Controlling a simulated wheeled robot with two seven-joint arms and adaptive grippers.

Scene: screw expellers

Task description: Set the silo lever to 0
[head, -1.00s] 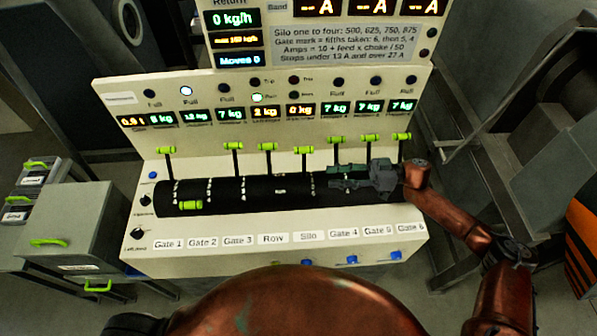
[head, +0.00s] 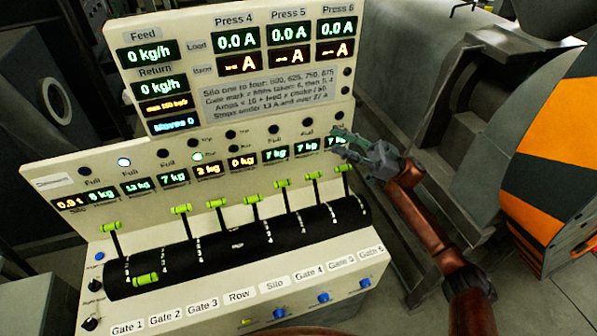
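The silo lever (head: 252,200) has a lime-green handle on a thin dark stem. It stands up from the black ribbed drum (head: 320,219) of the console, above the "Silo" label (head: 274,285). Its exact mark is too small to read. My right gripper (head: 338,143) is up and to the right of it, in front of the right end of the display row and above the Gate 6 lever (head: 344,168). It is clear of the silo lever, and whether its fingers are apart is unclear. My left gripper is not in view.
The row lever (head: 217,203) and Gate 4 lever (head: 282,183) flank the silo lever closely. The Gate 2 lever (head: 145,280) is tipped low toward the front. Grey machinery and an orange-striped panel (head: 555,140) stand to the right. Space above the silo handle is free.

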